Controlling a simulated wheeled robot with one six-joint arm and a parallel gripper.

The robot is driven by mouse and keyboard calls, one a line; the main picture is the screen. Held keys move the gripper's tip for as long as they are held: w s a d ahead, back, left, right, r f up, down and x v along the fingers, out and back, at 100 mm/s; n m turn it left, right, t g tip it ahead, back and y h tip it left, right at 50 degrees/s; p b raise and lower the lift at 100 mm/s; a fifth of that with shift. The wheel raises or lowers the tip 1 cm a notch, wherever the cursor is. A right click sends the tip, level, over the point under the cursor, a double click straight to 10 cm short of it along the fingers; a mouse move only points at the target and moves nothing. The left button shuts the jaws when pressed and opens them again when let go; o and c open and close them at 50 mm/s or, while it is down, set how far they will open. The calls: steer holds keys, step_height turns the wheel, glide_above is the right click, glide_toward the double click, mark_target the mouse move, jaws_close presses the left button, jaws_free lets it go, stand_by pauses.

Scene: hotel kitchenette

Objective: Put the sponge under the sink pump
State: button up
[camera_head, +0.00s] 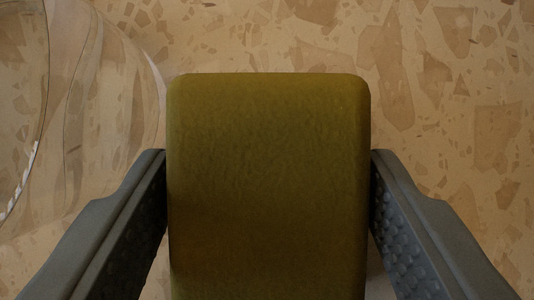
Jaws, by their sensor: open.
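An olive-yellow sponge (268,180) with rounded corners fills the middle of the view. Its lower end runs out of the frame. My gripper (268,165) is open, with one dark grey finger along each long side of the sponge. The fingers lie very close to its sides; I cannot tell whether they touch it. The sink pump is not in view.
A clear, see-through round object (105,100), perhaps glass, stands at the upper left, close to the left finger and the sponge. The beige terrazzo surface (455,110) is clear at the right and behind the sponge.

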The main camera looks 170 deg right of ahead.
steer(key=c, duration=0.7)
steer(key=shift+r, duration=0.1)
